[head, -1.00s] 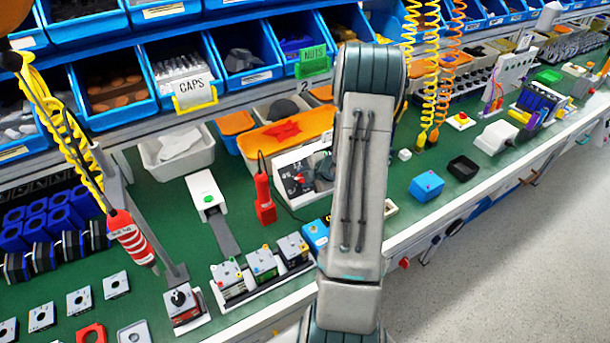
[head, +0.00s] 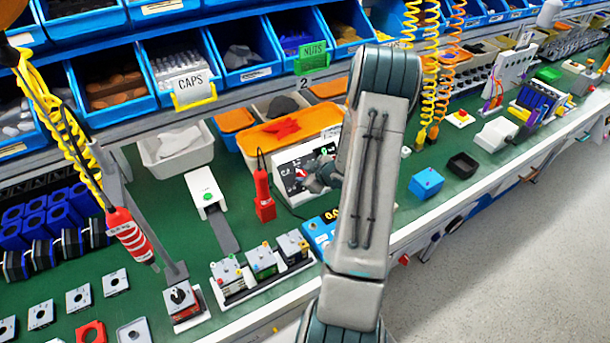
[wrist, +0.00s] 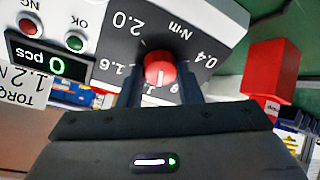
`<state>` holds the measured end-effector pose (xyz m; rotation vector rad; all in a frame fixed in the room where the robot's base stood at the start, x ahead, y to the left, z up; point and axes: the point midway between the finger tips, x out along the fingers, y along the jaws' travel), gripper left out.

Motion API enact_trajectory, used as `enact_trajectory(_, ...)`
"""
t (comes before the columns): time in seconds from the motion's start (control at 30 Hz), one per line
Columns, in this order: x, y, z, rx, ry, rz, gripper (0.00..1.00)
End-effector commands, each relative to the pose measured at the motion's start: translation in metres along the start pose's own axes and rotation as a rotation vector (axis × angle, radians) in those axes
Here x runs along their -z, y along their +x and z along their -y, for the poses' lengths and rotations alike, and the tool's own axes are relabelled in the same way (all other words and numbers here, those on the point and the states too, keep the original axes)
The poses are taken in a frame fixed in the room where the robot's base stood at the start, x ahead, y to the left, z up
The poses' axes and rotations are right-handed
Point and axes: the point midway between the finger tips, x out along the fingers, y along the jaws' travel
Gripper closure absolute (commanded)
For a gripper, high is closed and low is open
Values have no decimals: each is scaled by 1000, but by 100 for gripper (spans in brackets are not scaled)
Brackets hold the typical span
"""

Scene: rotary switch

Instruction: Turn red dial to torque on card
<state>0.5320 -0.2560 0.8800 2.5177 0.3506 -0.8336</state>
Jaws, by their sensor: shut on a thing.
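The red dial (wrist: 160,70) sits on a dark panel face with white numbers, upside down in the wrist view. 2.0, 1.6 and 0.4 are readable; the numbers nearest my gripper are partly hidden. My gripper (wrist: 160,85) has one finger on each side of the dial and is shut on it. A white mark shows on the dial's side towards my gripper. The card (wrist: 25,84) reads torque 1.2 N, its edge cut off. In the head view the panel (head: 292,172) stands on the bench, its dial hidden behind my gripper (head: 322,172).
In the wrist view, a green counter display (wrist: 57,66) and red and green buttons lie left of the dial. A red block (wrist: 272,80) stands right. In the head view, a red hand tool (head: 263,190) stands left of the panel, and a blue box (head: 426,183) sits right of my arm.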

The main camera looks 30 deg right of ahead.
Motion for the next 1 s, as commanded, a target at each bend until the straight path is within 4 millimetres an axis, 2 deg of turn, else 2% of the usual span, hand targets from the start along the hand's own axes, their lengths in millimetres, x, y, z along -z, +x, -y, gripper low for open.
enact_trajectory(0.4,-1,0,0,-50,282,-15,91)
enact_trajectory(0.7,-1,0,0,-64,363,-19,91)
enact_trajectory(1.0,-1,0,0,-65,374,-20,91)
